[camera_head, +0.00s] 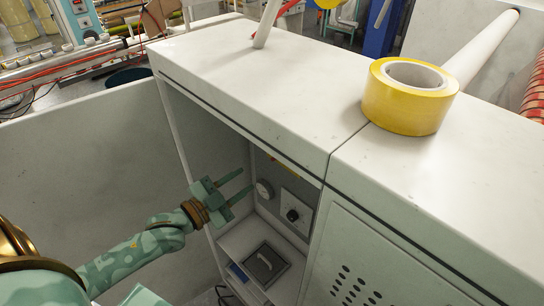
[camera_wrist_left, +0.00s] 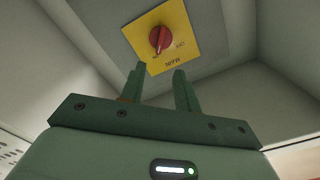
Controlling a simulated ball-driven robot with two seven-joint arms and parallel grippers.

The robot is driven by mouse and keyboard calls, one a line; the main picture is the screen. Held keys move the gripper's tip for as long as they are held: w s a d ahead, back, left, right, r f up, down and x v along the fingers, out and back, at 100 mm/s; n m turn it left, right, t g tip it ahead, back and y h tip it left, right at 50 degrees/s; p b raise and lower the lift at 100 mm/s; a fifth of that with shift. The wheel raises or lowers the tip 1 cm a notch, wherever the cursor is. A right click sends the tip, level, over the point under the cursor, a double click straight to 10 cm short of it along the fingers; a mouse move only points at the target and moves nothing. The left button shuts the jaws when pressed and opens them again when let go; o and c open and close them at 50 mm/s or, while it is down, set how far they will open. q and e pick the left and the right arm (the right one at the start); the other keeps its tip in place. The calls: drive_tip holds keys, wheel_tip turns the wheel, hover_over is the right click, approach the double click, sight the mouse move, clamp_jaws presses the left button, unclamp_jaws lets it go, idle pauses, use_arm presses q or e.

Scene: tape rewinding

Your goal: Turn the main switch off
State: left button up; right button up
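The main switch is a red rotary knob (camera_wrist_left: 160,39) on a yellow plate (camera_wrist_left: 183,28) with small dark lettering, ahead of my left gripper in the left wrist view. In the head view only a yellow strip shows under the cabinet's top edge, perhaps this plate. My left gripper (camera_head: 246,182) is in the cabinet's open bay, its two fingers apart with nothing between them. In the wrist view the fingertips (camera_wrist_left: 159,68) lie just short of the plate, apart from the knob. My right gripper is out of view.
The bay holds a round white dial (camera_head: 264,189), a black knob on a pale plate (camera_head: 294,214) and a dark handled panel (camera_head: 264,266) on a low shelf. The white cabinet top (camera_head: 250,75) overhangs the bay. A yellow tape roll (camera_head: 403,112) stands on top.

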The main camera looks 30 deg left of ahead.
sight(273, 160)
use_arm(q)
drive_tip(key=x, duration=1.1)
drive_tip(key=shift+w+d+p, duration=0.1)
drive_tip(key=shift+w+p, duration=0.1)
drive_tip(key=shift+p, duration=0.1)
clamp_jaws()
